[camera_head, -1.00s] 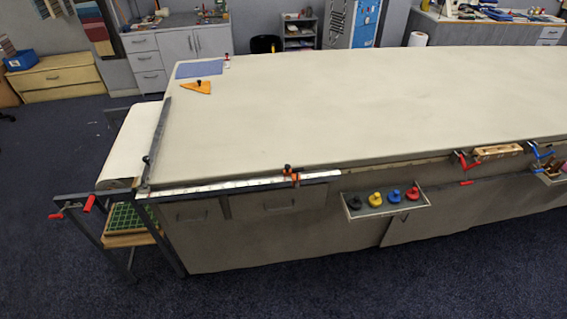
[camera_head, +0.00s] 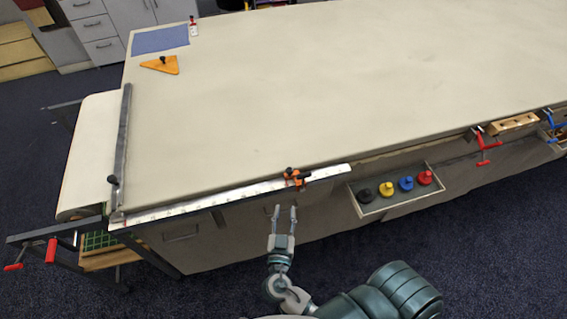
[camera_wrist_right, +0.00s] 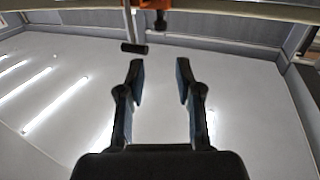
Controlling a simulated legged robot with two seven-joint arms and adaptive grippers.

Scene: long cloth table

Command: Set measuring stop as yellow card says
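The orange measuring stop (camera_head: 294,178) with black knobs sits on the white ruler rail (camera_head: 200,203) along the table's near edge, close to the rail's right end. My right gripper (camera_head: 285,210) is open and empty, in front of the table edge and just below the stop, apart from it. In the right wrist view the open fingers (camera_wrist_right: 160,70) have nothing between them. An orange part (camera_wrist_right: 155,4) that looks like the stop shows at the top edge, beyond the fingertips. I cannot make out a yellow card. My left gripper is not in view.
A dark bar (camera_head: 122,150) lies along the table's left end. An orange triangle (camera_head: 161,65) and blue sheet (camera_head: 160,40) lie far left. The middle tabletop (camera_head: 300,95) is clear.

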